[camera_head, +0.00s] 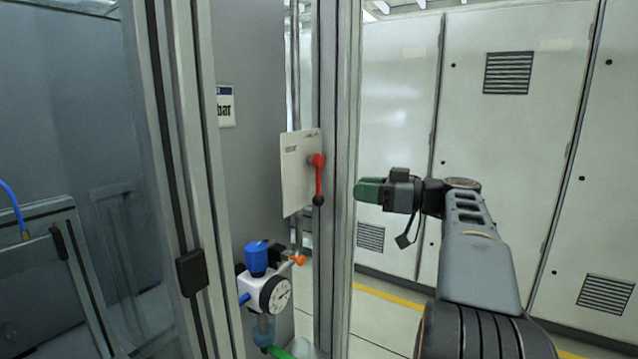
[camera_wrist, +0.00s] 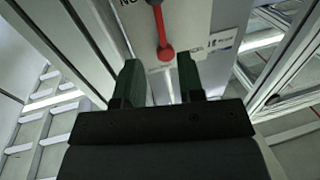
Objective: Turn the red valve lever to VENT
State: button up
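The red valve lever (camera_head: 319,178) is on a pale panel (camera_head: 297,175) fixed beside a metal post. In the head view it hangs straight down from its red hub, with a black knob at the bottom. In the wrist view the lever (camera_wrist: 161,32) shows at the top centre, its red hub just ahead of and between the fingertips. My gripper (camera_head: 362,190), with green fingers, is to the right of the lever in the head view. In the wrist view my gripper (camera_wrist: 158,66) is open with nothing between its fingers. The panel's lettering is too small to read, so I cannot tell which position is VENT.
Below the panel is a regulator with a blue knob (camera_head: 256,258) and a round gauge (camera_head: 274,294). A metal post (camera_head: 341,180) stands right beside the lever. Pale cabinets (camera_head: 510,150) line the back right. Open floor lies before them.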

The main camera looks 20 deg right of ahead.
aim_at(318, 194)
jog(key=p+x, duration=0.2)
jog(key=x, duration=0.8)
jog(key=shift+w+a+p, duration=0.2)
jog(key=shift+p, duration=0.15)
grip_shut()
